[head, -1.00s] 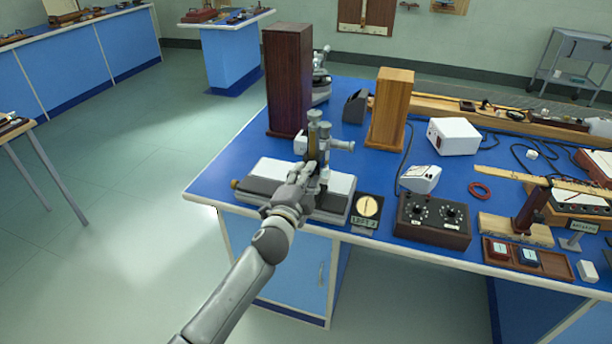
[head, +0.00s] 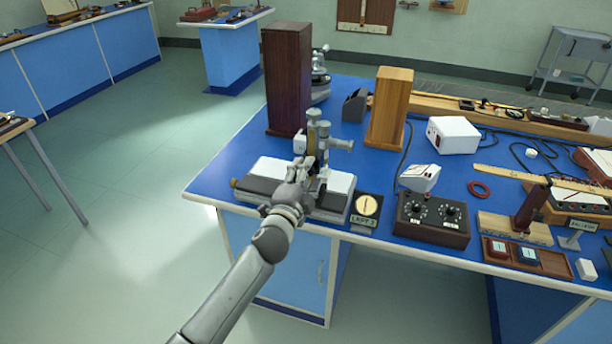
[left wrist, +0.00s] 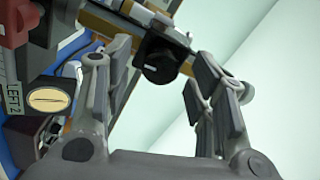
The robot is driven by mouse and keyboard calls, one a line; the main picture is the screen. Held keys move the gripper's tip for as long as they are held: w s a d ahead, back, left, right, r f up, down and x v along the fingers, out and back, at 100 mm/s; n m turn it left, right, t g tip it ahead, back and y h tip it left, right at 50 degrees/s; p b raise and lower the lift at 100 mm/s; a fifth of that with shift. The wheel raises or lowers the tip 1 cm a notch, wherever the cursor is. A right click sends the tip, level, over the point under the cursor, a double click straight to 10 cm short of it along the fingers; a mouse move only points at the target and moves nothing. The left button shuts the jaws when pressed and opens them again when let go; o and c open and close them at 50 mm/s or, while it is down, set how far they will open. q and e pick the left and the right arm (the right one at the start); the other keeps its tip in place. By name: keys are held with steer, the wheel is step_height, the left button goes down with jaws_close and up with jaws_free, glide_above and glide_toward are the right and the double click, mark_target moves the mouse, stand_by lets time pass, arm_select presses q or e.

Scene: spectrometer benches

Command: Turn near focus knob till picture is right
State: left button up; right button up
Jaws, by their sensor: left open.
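A grey and white instrument with upright tubes (head: 318,133) stands on a white and dark base (head: 268,178) at the blue bench's near left. My left gripper (head: 305,165) reaches up to its near side and hides part of it. In the left wrist view, a black round knob (left wrist: 162,57) lies between the fingertips of my open left gripper (left wrist: 160,68). I cannot tell if either finger touches it. A round cream disc with a thin dark line (head: 368,205) stands right of the base, its label partly legible; it also shows in the left wrist view (left wrist: 49,100).
A dark tall box (head: 287,80) and a lighter wooden box (head: 390,108) stand behind the instrument. A dark control box with two dials (head: 433,220) is to the right. Open floor (head: 120,200) lies left of the bench.

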arm_select(q)
steer(key=v, duration=1.2)
stand_by(0.4)
steer(key=s+a+f+n+g+y, duration=0.1)
steer(key=a+f+n+g, duration=0.15)
steer(key=f, duration=0.95)
steer(key=s+a+f+n+g+y, duration=0.2)
steer(key=a+f, duration=0.2)
steer(key=f, duration=0.8)
steer(key=s+a+f+n+g+y, duration=0.1)
steer(key=s+a+f+n+g, duration=0.1)
steer(key=s+f, duration=0.45)
steer(key=s+a+f+n+g, duration=0.2)
steer(key=s+a+f, duration=0.1)
steer(key=f, duration=0.6)
steer(key=s+a+f+n+g, duration=0.2)
steer(key=s+f, duration=0.4)
steer(key=s, duration=0.6)
steer(key=s+a+f+n+g+y, duration=0.1)
steer(key=s+a+f+n+g, duration=0.2)
steer(key=s+f, duration=0.4)
steer(key=s+a+f+n+g, duration=0.2)
steer(key=s+f, duration=0.5)
steer(key=s, duration=1.2)
steer(key=shift+a+g+y, duration=0.3)
steer(key=shift+a+g, duration=0.05)
steer(key=shift+a, duration=0.15)
